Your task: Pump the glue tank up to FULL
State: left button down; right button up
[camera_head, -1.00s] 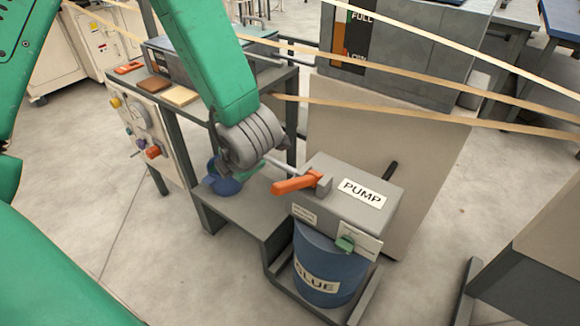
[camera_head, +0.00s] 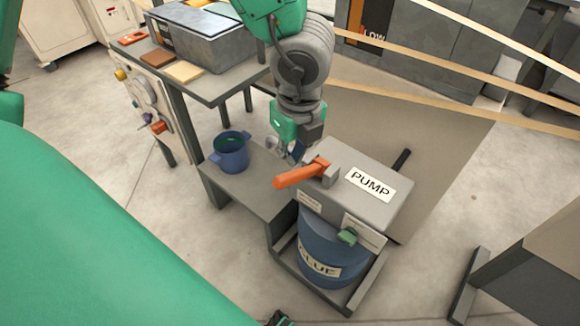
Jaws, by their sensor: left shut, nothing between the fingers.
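The grey pump box labelled PUMP (camera_head: 370,184) sits on top of the blue glue tank (camera_head: 345,262). An orange lever handle (camera_head: 302,173) sticks out to the left from the box top. My left gripper (camera_head: 286,152) is shut and empty, pointing down just behind and left of the lever. Its tips overlap the lever's back edge in the picture, and I cannot tell whether they touch. My right gripper is not in view.
A blue pot (camera_head: 231,152) stands on the low grey shelf (camera_head: 262,190) left of the pump. A bench (camera_head: 215,85) with a grey box (camera_head: 200,37) stands behind it. Tan strips cross the back. A dark machine (camera_head: 535,245) stands at the right, with bare floor between.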

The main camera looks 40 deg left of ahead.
aim_at(289, 177)
pick_arm(q)
jog(key=f+b, duration=0.3)
jog(key=f, duration=0.1)
jog(key=a+f+b, duration=0.1)
jog(key=f+b, duration=0.1)
jog(key=shift+w+b, duration=0.1)
jog(key=shift+b, duration=0.2)
jog(key=shift+f+b, duration=0.6)
jog(key=shift+a, duration=0.1)
